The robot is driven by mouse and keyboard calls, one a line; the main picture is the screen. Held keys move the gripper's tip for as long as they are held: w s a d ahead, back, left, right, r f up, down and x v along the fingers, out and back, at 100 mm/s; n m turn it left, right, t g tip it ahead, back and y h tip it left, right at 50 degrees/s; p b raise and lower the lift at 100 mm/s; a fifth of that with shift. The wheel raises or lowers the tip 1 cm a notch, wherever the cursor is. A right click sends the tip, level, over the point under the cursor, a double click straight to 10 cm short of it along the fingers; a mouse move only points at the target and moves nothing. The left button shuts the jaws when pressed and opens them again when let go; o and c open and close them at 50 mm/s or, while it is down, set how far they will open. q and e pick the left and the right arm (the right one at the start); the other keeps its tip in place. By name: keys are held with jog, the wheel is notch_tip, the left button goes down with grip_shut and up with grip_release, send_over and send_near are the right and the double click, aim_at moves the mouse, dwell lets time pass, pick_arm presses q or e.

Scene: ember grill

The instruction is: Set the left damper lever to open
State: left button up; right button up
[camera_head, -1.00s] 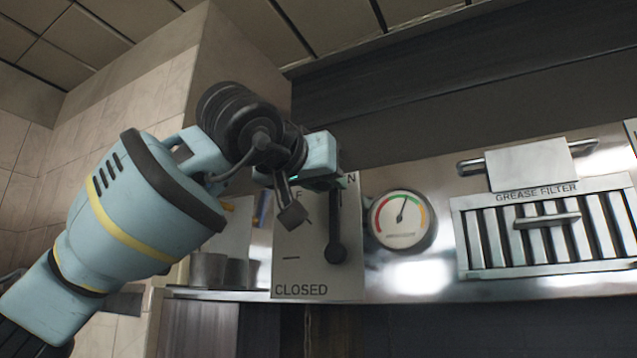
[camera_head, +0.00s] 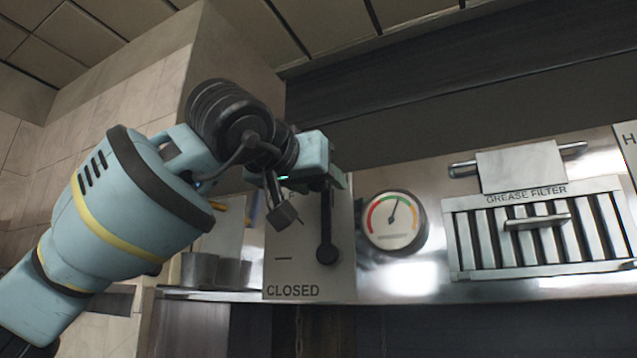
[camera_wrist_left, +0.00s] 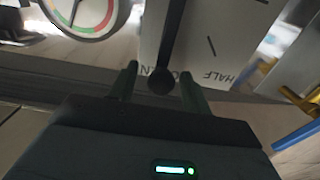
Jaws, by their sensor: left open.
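The damper lever (camera_head: 326,222) is a black bar on a white plate (camera_head: 285,277) marked CLOSED at the bottom. From its round pivot it points nearly straight up, towards the top label. My left gripper (camera_head: 326,183) is at the lever's upper end and covers it. In the left wrist view, the lever's ball knob (camera_wrist_left: 161,81) sits between the two open fingers, with gaps at the sides. The label behind the knob is partly hidden; its letters and HALF show upside down. My right gripper is not in view.
A round gauge (camera_head: 392,221) is just right of the plate. A grease filter (camera_head: 537,237) with a handle is further right. Metal pots (camera_head: 200,270) stand on the shelf left of the plate. A dark hood overhangs above.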

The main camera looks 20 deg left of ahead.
pick_arm(q)
jog(key=s, duration=0.7)
jog(key=shift+s+a, duration=0.15)
jog(key=shift+a, duration=0.05)
dwell(0.3)
